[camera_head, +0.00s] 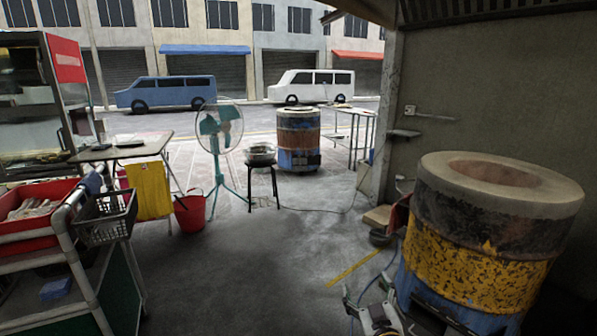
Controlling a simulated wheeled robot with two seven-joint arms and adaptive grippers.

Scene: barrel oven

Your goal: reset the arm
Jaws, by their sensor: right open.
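My right gripper (367,293) shows at the bottom edge, right of centre. Its two fingers are apart and point away from me, with nothing visible between them. It is in front of and to the left of the near barrel oven (478,262), apart from it as far as I can see. This oven has a thick grey rim with a round opening on top and a worn black and yellow body on a blue base. The inside of the opening is mostly hidden. My left gripper is not in view.
A second barrel oven (298,137) stands further back. A green fan (219,140), a stool (262,165) and a red bucket (190,212) stand left of centre. A cart with a red tray (22,229) and dark basket (105,220) is at left. The middle floor (260,265) is clear.

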